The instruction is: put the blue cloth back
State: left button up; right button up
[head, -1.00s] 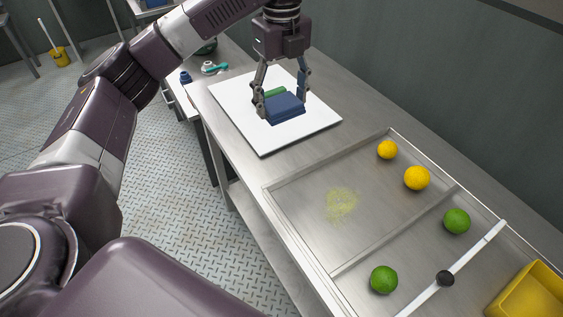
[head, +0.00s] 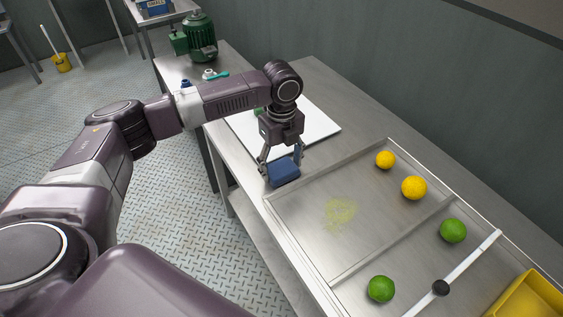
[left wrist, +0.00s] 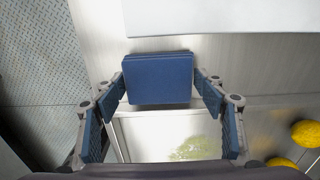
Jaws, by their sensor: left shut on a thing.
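The blue cloth (head: 284,173), a folded block, is between the fingertips of my left gripper (head: 281,167). That gripper is shut on it and holds it near the left corner of the metal tray (head: 363,158). In the left wrist view the cloth (left wrist: 160,80) sits flat between the two fingers (left wrist: 160,86). The white board (head: 322,126) lies behind the gripper, partly covered by my arm. A green item (head: 258,111) on the board is mostly hidden by my arm. My right gripper is not in view.
The tray has a yellow-green stain (head: 341,212) on its bare left section. Two yellow fruits (head: 413,188) and two green fruits (head: 453,230) lie in it. A green motor (head: 201,40) stands behind.

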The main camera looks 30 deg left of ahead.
pick_arm(q)
jog(key=shift+f, duration=0.15)
jog(key=shift+f, duration=0.15)
jog(key=o, duration=1.1)
jog(key=shift+f, duration=0.1)
